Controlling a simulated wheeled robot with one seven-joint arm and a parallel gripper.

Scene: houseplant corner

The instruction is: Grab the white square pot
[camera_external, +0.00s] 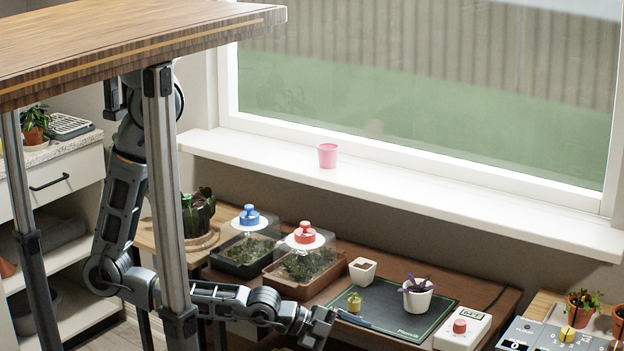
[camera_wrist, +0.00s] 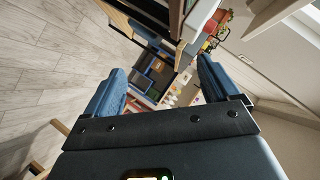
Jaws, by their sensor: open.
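The white square pot (camera_external: 362,271), with brown soil in it, stands on the brown bench near the back left edge of the dark green mat in the external view. My gripper (camera_external: 322,325) is in front of the pot and a little to its left, apart from it. In the wrist view my gripper (camera_wrist: 163,72) shows two blue fingers spread wide with nothing between them. I cannot make out the white square pot in the wrist view.
Two covered seed trays (camera_external: 303,265) are left of the square pot. A white device (camera_external: 462,330) is at right. A pink pot (camera_external: 327,156) stands on the windowsill.

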